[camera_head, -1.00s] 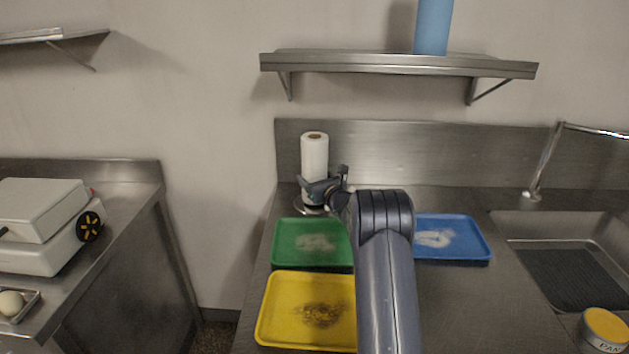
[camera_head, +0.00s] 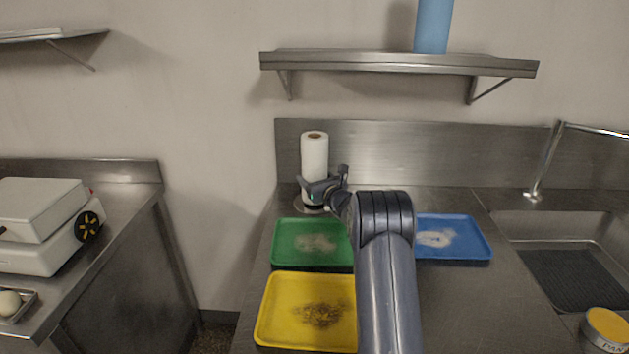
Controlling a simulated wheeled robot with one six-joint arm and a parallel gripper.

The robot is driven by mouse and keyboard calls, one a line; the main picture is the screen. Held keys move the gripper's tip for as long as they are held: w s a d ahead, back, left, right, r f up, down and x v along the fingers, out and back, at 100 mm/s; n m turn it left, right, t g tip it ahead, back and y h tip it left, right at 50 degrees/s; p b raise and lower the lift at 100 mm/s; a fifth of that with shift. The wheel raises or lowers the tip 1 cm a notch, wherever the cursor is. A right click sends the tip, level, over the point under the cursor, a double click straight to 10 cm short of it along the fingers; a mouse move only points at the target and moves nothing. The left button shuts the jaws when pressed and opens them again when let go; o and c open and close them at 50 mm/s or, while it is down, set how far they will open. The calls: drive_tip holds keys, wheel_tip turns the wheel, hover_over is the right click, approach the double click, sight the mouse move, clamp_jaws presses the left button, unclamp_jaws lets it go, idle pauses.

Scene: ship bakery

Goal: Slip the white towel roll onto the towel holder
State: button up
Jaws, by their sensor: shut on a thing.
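The white towel roll (camera_head: 314,158) stands upright at the back left of the steel counter, near the backsplash. Its brown core opening shows at the top, and no post shows above it. My gripper (camera_head: 312,190) is shut on the lower part of the roll, which hides its bottom end. The towel holder (camera_head: 303,209) shows only as a round metal base on the counter under the roll. Whether the roll rests on the base or hangs just above it cannot be told.
A green tray (camera_head: 284,243), a yellow tray (camera_head: 275,310) and a blue tray (camera_head: 470,238) lie on the counter. A sink (camera_head: 575,230) with a tap is at right. A steel shelf (camera_head: 395,63) with a blue roll (camera_head: 433,28) hangs above.

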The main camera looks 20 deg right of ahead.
drive_tip(key=shift+f+b, duration=0.5)
drive_tip(key=shift+b, duration=0.15)
idle(0.3)
drive_tip(key=o, duration=0.8)
drive_tip(key=shift+s+d+f, duration=0.1)
drive_tip(key=shift+s+f, duration=0.05)
drive_tip(key=shift+s, duration=0.1)
drive_tip(key=shift+s+d+b, duration=0.25)
drive_tip(key=shift+s+b, duration=0.75)
drive_tip(key=shift+s, duration=0.75)
drive_tip(key=shift+s+d+b, duration=0.25)
drive_tip(key=shift+s+b, duration=0.7)
drive_tip(key=shift+s, duration=0.75)
drive_tip(key=shift+s+d+b, duration=0.25)
drive_tip(key=shift+s+b, duration=0.75)
drive_tip(key=shift+s, duration=0.75)
drive_tip(key=shift+w, duration=0.15)
drive_tip(key=w+p, duration=0.1)
drive_tip(key=w, duration=0.1)
drive_tip(key=w+p, duration=0.1)
drive_tip(key=w, duration=0.1)
drive_tip(key=w+a+p, duration=0.1)
drive_tip(key=w+p, duration=0.1)
drive_tip(key=w, duration=0.1)
drive_tip(key=shift+w+a+r, duration=0.1)
drive_tip(key=shift+r, duration=0.15)
drive_tip(key=shift+w+a+f+p, duration=0.1)
drive_tip(key=shift+w+p, duration=0.3)
drive_tip(key=shift+w, duration=0.4)
